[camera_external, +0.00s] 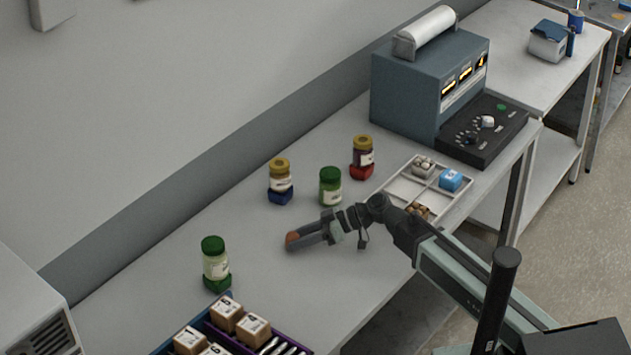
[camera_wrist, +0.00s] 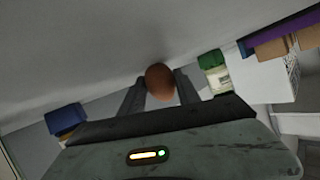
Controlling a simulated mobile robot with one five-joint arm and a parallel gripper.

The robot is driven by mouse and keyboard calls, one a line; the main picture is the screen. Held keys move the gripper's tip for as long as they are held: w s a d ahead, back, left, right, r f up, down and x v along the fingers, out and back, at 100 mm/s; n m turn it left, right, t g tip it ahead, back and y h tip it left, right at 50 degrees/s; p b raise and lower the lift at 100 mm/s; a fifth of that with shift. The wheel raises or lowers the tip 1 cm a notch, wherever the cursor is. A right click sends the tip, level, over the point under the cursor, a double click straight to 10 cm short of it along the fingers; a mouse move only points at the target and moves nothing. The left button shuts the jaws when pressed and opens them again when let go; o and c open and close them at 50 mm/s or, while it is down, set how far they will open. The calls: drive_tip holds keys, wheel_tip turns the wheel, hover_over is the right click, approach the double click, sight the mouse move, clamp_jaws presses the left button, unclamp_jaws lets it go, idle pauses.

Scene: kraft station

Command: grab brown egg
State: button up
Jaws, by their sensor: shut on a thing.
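The brown egg (camera_external: 292,239) is a small, smooth, orange-brown oval. My gripper (camera_external: 296,240) is shut on it, with the egg between the fingertips. In the external view the gripper reaches left over the middle of the bench. The egg (camera_wrist: 160,82) also shows in the wrist view, between the two dark fingers of my gripper (camera_wrist: 160,88). I cannot tell whether the egg touches the bench top or is held a little above it.
A green-lidded jar (camera_external: 215,264) stands left of my gripper. Several more jars, one of them green (camera_external: 330,186), stand behind it. A divided white tray (camera_external: 448,206) lies to the right. A purple-edged crate with boxes (camera_external: 283,340) is at the front.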

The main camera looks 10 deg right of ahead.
wheel_tip(320, 180, up, 10)
drive_tip(key=p, duration=1)
drive_tip(key=shift+r, duration=0.15)
